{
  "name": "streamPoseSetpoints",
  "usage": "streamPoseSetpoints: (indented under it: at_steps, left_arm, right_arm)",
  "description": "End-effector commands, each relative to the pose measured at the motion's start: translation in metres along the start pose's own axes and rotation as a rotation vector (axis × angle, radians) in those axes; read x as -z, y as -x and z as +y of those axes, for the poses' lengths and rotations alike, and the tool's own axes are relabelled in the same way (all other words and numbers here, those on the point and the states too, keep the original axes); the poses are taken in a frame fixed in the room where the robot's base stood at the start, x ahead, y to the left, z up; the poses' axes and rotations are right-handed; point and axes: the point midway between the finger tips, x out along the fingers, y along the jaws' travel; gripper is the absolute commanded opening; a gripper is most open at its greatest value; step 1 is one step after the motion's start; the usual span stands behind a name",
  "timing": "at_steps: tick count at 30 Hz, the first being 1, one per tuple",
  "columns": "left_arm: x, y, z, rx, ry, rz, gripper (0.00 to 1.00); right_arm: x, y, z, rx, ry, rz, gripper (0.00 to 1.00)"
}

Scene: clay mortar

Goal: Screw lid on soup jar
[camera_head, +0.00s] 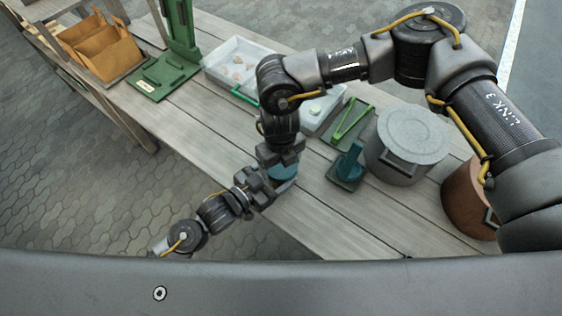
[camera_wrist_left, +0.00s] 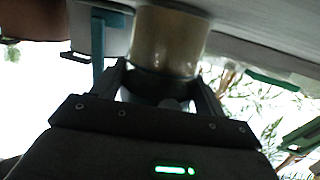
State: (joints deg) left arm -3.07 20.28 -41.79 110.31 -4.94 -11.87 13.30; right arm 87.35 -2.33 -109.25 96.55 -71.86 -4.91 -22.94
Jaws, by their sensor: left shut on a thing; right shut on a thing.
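The teal lid (camera_head: 284,173) shows in the head view near the table's front edge, directly under my right gripper (camera_head: 281,160). My right gripper comes down from above and is shut on the lid. The soup jar (camera_head: 287,186) is just below the lid and mostly hidden by it. In the left wrist view, the jar (camera_wrist_left: 168,42) is a glass cylinder with tan contents and a dark band at one end. My left gripper (camera_head: 264,189) reaches in from the left and is shut on the jar. Whether the lid is seated or threaded cannot be told.
A teal tool on a dark base (camera_head: 348,166), a grey lidded pot (camera_head: 407,142) and a copper-brown pot (camera_head: 465,200) stand to the right. A green rack (camera_head: 349,120) and white trays (camera_head: 232,62) lie farther back. Bare planks (camera_head: 195,115) lie to the left.

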Motion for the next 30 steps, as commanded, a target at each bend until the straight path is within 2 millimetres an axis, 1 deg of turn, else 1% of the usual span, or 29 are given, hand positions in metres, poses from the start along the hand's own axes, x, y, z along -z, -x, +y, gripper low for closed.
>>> streamPoseSetpoints:
  at_steps: [2,6,9,17,18,21,22,30]
  left_arm:
    - [0.0007,-0.0001,-0.0001,0.0,0.0,0.002,0.09]
    - [0.0007,-0.0001,0.0,0.0,0.0,0.002,0.09]
    - [0.0007,0.0,0.0,0.0,0.0,0.001,0.09]
    - [0.0005,0.0,0.0001,0.0,0.0,0.001,0.09]
    - [0.0004,0.0,0.0001,0.0,0.0,0.001,0.09]
    - [0.0005,0.0,0.0001,0.0,0.0,0.001,0.09]
    - [0.0005,0.0,0.0001,0.0,0.0,0.001,0.09]
    - [0.0008,0.0,-0.0001,0.0,0.0,0.002,0.09]
  right_arm:
    - [-0.0001,0.0001,-0.0001,0.0,-0.023,0.0,0.52]
    - [-0.0001,-0.0003,0.0001,-0.002,-0.199,0.0,0.52]
    - [-0.0003,0.0001,-0.0001,-0.001,-0.284,0.0,0.52]
    - [-0.0004,0.0002,-0.0006,0.001,-0.296,-0.001,0.52]
    - [-0.0004,0.0002,-0.0006,0.001,-0.296,-0.001,0.83]
    - [-0.0003,0.0002,-0.0005,0.001,-0.295,-0.001,0.96]
    - [-0.0003,0.0002,-0.0005,0.001,-0.295,-0.001,1.0]
    - [-0.0003,0.0019,-0.0003,0.0,-0.294,-0.001,1.0]
